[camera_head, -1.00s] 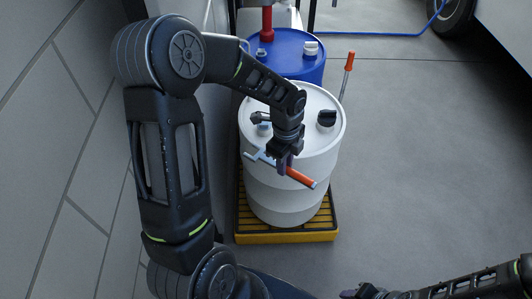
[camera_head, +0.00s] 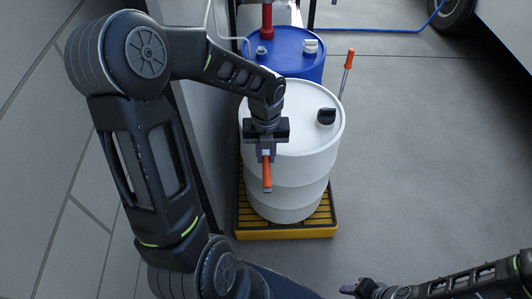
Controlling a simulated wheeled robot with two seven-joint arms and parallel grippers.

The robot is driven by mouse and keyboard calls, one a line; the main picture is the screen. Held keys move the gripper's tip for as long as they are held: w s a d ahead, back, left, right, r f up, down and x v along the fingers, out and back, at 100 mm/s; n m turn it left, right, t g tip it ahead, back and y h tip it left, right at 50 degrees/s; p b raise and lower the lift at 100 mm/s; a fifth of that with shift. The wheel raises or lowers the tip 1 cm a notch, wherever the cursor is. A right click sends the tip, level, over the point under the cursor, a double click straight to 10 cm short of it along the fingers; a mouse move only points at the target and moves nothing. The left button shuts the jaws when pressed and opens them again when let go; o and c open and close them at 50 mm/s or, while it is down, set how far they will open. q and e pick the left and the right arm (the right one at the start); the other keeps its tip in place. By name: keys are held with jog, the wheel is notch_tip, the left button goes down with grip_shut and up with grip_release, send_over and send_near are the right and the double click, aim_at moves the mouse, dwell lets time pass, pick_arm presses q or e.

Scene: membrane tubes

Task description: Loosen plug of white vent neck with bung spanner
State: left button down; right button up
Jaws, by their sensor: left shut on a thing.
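The bung spanner (camera_head: 267,176) has an orange handle, which hangs toward the camera in front of the white drum (camera_head: 300,180). My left gripper (camera_head: 266,154) is shut on the spanner, at the near edge of the drum's top. The spanner's head is hidden by my gripper, so I cannot tell whether it touches a plug. A black fitting (camera_head: 326,116) stands on the right of the white drum's top. The left part of the top, with another small fitting, is hidden behind my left arm. My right gripper (camera_head: 358,288) is low at the bottom edge, its jaws unclear.
The white drum stands on a yellow spill pallet (camera_head: 290,234). A blue drum (camera_head: 290,52) with small necks and a red fitting (camera_head: 266,22) stands behind. An orange-handled rod (camera_head: 347,70) stands upright to the right. A wall is close on the left; floor on the right is clear.

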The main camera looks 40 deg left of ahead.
aim_at(265, 152)
pick_arm(q)
jog(key=shift+w+a+f+b, duration=0.2)
jog(key=shift+f+b, duration=0.2)
jog(key=shift+f, duration=0.35)
jog(key=shift+w+a+f+b, duration=0.15)
jog(key=shift+f+b, duration=0.25)
jog(key=shift+f, duration=0.4)
jog(key=shift+w+a+f+b, duration=0.1)
jog(key=shift+w+f+b, duration=0.25)
jog(key=shift+f, duration=0.4)
jog(key=shift+w+a+r+p, duration=0.25)
jog(key=shift+w+r+p, duration=0.05)
jog(key=shift+w+a+f, duration=0.1)
jog(key=shift+w+a, duration=0.4)
jog(key=shift+w, duration=0.1)
jog(key=shift+p, duration=0.4)
jog(key=shift+w+a+p, duration=0.55)
jog(key=shift+w+a, duration=0.35)
jog(key=shift+w, duration=0.3)
jog(key=shift+w+d, duration=0.1)
jog(key=shift+w+d+n, duration=0.45)
jog(key=shift+d+n, duration=0.05)
jog(key=shift+n, duration=0.3)
